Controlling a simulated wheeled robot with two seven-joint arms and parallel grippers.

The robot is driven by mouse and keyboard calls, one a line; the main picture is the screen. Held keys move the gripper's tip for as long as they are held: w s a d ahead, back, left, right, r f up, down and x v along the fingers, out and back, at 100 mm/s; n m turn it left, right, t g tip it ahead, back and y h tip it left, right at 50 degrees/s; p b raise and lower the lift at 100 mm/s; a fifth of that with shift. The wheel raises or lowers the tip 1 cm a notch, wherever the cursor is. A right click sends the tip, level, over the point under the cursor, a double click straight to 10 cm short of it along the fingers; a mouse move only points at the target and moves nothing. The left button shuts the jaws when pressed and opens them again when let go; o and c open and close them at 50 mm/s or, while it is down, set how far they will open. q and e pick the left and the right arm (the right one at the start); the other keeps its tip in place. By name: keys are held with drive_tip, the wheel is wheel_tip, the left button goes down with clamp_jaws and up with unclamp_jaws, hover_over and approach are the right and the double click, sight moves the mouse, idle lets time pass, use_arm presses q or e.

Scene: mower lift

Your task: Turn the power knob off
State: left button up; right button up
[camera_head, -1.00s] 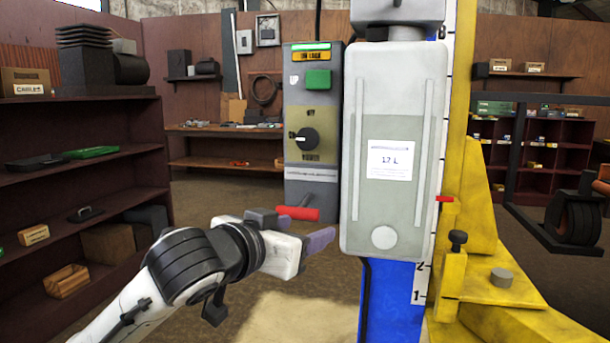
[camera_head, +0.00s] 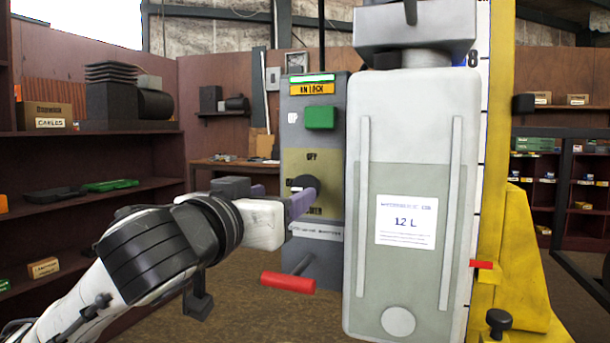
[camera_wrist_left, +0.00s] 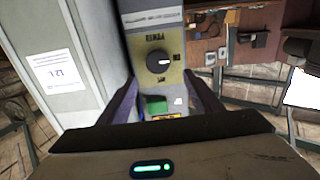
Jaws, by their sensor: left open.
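The power knob (camera_head: 304,184) is a round black dial on a khaki plate, on the front of a grey control box (camera_head: 299,136). "OFF" is printed above it. In the left wrist view, the knob (camera_wrist_left: 158,61) appears upside down, with a white mark pointing to picture right. My left gripper (camera_head: 300,203) is open in front of the plate and partly covers the knob in the head view. In the left wrist view, its two fingers (camera_wrist_left: 162,86) are spread, with the knob beyond and between them; contact does not show. My right gripper is out of view.
A green button (camera_head: 320,118) sits above the knob, and a red-handled lever (camera_head: 288,283) sticks out below. A grey tank (camera_head: 404,290) labelled 12 L stands close on the right, beside a yellow frame (camera_head: 520,240). Shelves (camera_head: 90,225) line the left.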

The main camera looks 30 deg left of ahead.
sight(304, 187)
use_arm(q)
drive_tip(key=p+x, duration=0.4)
drive_tip(key=x, duration=0.4)
drive_tip(key=shift+d+p, duration=0.2)
drive_tip(key=shift+p, duration=0.1)
drive_tip(key=shift+w+a+f, duration=0.1)
drive_tip(key=shift+w+a, duration=0.05)
drive_tip(key=shift+w, duration=0.5)
drive_tip(key=c, duration=1)
